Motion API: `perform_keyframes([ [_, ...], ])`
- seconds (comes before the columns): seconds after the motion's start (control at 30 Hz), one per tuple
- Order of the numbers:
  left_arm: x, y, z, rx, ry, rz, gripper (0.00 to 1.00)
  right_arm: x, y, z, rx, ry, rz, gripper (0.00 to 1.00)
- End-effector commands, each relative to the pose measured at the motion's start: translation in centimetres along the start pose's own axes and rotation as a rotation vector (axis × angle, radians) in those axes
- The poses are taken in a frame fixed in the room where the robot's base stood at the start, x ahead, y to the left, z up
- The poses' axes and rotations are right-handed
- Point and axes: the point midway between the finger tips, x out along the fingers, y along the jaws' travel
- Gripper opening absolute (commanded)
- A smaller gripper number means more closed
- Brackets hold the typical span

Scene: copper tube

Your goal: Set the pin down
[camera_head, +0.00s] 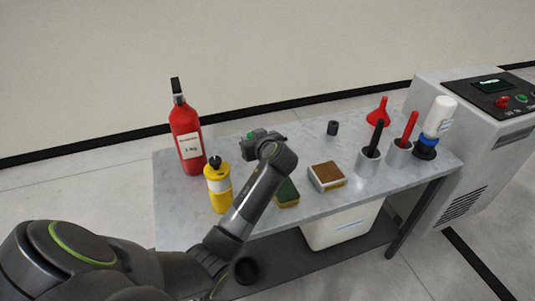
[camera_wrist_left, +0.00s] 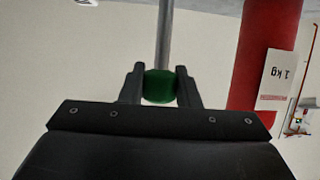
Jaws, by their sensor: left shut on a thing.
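The pin shows in the left wrist view as a green rounded part (camera_wrist_left: 160,87) with a straight grey metal shaft (camera_wrist_left: 164,35) running up the picture. My left gripper (camera_wrist_left: 160,85) is shut on the green part, one finger on each side. In the head view my left gripper (camera_head: 257,146) is over the middle of the grey table (camera_head: 230,158), right of the red extinguisher. The pin is too small and too covered by the gripper to make out clearly there. My right gripper is not in view.
A red extinguisher (camera_head: 186,130) and a yellow bottle (camera_head: 218,187) stand at the table's left. A sponge (camera_head: 287,193), a brown-topped box (camera_head: 327,177), a small dark cylinder (camera_head: 332,128), a red funnel (camera_head: 378,112) and two cups (camera_head: 368,163) (camera_head: 398,153) occupy the right. The left front is bare.

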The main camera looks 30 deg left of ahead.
Motion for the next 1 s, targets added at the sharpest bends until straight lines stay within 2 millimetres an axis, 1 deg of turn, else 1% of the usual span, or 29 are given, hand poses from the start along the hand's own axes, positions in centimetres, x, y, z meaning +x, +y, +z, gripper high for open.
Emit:
perform_keyframes([
  [0.03,0.2,0.0,0.7,0.002,-0.002,0.000,0.05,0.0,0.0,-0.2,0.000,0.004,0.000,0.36],
  [0.23,0.8,0.0,2.1,0.001,-0.001,0.001,0.05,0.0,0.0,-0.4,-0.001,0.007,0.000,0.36],
  [0.43,1.9,0.0,4.7,0.002,-0.001,0.002,0.05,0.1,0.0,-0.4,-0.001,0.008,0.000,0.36],
  [0.67,1.9,0.1,4.9,0.000,0.001,0.003,0.05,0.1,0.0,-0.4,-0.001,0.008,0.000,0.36],
  [0.8,2.1,0.1,5.2,0.000,0.000,0.003,0.05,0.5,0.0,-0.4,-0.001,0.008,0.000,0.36],
  [0.83,2.0,0.1,5.1,0.000,0.000,0.003,0.33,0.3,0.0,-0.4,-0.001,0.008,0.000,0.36],
  [0.97,2.0,0.1,5.1,0.000,0.000,0.003,0.50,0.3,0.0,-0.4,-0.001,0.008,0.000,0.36],
  [1.0,2.0,0.1,5.1,0.000,0.000,0.003,0.51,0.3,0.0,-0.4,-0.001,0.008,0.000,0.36],
])
